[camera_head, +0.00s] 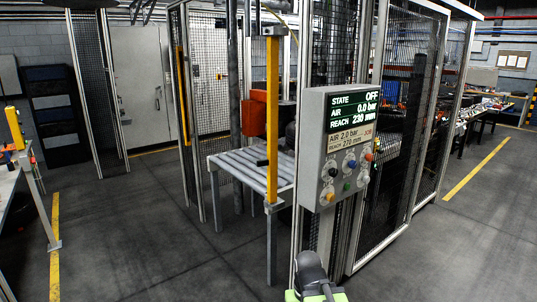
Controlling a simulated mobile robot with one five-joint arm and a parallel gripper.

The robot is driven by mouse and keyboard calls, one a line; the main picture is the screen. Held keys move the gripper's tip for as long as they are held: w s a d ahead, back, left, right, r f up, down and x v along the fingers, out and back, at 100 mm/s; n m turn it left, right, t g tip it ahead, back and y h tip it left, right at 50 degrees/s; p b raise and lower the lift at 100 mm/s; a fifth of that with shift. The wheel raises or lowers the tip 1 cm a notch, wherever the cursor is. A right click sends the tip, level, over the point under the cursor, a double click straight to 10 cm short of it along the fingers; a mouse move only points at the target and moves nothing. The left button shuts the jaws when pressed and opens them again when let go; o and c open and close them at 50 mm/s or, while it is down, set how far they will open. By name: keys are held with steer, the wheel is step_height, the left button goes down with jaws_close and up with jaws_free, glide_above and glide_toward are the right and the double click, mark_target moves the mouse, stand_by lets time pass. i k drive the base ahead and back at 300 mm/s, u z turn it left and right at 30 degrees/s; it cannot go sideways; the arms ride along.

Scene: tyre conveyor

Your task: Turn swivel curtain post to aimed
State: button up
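Three yellow posts show. One upright post (273,120) stands at the near right corner of the roller conveyor, with a grey bracket at its top and a grey leg below. A second upright post (182,95) stands farther back on the left side of the cage. A third, slightly tilted post (15,128) is at the far left on a grey stand. I cannot tell which one is the swivel post or which way its face points. A grey and lime-green part at the bottom middle appears to be mine. My gripper does not show.
Several knobs sit below. The roller conveyor (238,168) is behind. Mesh fencing (398,120) stands right. The left foreground floor is clear.

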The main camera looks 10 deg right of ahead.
mark_target(273, 58)
steer(key=z, duration=0.6)
steer(key=i, duration=1.5)
steer(key=z, duration=3.35)
steer(key=k, duration=0.85)
steer(key=z, duration=5.95)
